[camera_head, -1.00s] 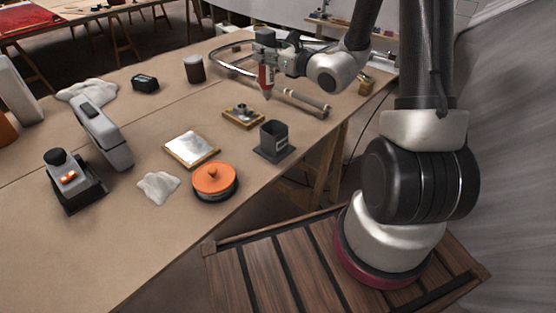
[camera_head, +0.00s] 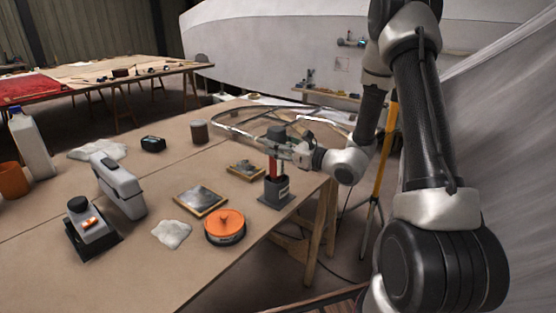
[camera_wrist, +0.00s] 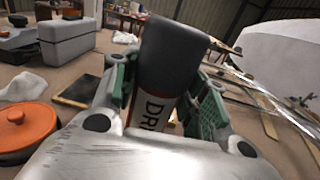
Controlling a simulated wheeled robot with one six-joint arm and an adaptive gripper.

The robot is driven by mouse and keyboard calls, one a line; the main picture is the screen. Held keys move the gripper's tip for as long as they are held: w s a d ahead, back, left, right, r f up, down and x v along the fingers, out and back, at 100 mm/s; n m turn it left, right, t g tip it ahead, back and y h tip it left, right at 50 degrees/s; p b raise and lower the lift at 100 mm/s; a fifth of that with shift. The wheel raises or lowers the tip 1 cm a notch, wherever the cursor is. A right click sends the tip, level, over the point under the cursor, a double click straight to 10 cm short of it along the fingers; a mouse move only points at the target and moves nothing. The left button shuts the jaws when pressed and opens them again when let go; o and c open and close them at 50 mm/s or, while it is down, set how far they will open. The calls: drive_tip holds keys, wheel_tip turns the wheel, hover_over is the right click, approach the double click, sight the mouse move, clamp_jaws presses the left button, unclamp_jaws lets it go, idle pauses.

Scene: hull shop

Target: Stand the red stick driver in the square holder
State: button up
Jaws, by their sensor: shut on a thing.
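The red stick driver (camera_head: 272,168) is upright in the head view, with a dark cap at its top. Its lower end goes down into the mouth of the dark square holder (camera_head: 276,191), which stands on the table; how deep it sits is hidden by the walls. My gripper (camera_head: 280,151) is shut around the driver's upper part, above the holder. In the wrist view the driver's dark end and part of its white label with letters (camera_wrist: 155,112) show between the green-lined fingers (camera_wrist: 164,98). The holder is hidden there.
Near the holder are a small tray with parts (camera_head: 246,170), a framed plate (camera_head: 201,200) and an orange-topped round tin (camera_head: 225,224). A bent metal rail (camera_head: 232,130) lies behind. The table's right edge is close to the holder.

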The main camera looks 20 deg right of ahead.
sight(277, 160)
drive_tip(key=shift+f, duration=1.85)
drive_tip(key=o, duration=1)
